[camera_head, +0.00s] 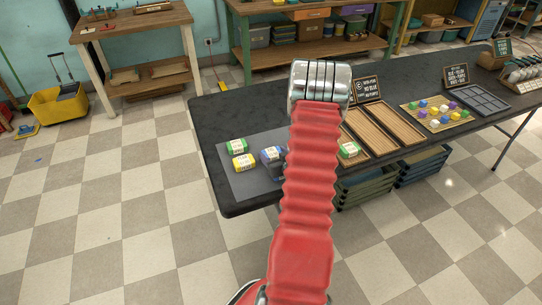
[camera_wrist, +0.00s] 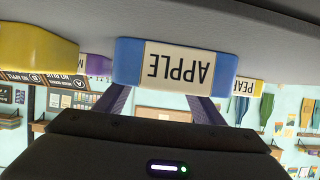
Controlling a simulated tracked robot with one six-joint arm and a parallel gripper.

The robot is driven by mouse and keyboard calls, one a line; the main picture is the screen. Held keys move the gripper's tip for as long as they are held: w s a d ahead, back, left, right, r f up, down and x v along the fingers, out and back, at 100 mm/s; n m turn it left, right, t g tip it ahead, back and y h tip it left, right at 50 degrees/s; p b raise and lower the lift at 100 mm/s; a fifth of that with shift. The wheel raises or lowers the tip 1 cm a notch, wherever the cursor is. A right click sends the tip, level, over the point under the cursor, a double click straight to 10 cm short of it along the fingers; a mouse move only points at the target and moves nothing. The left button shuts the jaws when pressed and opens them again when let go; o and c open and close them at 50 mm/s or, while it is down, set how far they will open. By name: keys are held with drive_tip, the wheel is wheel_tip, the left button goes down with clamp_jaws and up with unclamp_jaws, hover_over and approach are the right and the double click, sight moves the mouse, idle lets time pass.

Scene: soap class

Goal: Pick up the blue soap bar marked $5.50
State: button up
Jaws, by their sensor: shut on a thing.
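A blue soap bar (camera_wrist: 225,65) with a white label fills the middle of the upside-down wrist view. The label reads APPLE; I see no price on it. My gripper (camera_wrist: 163,95) shows there as two purple fingers meeting the bar, and it is shut on the bar. In the head view a blue bar (camera_head: 271,154) stands on the grey mat, partly hidden behind my red arm; its label is too small to read. My gripper is hidden behind the arm in that view. Whether the bar touches the mat is unclear.
Another green bar (camera_head: 348,149) is right of my arm. Wooden trays (camera_head: 398,126) and a sign (camera_head: 381,117) are further right.

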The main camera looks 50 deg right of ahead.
sight(274, 155)
drive_tip(key=shift+c, duration=0.9)
drive_tip(key=shift+r, duration=0.1)
wheel_tip(274, 155, up, 10)
idle(0.6)
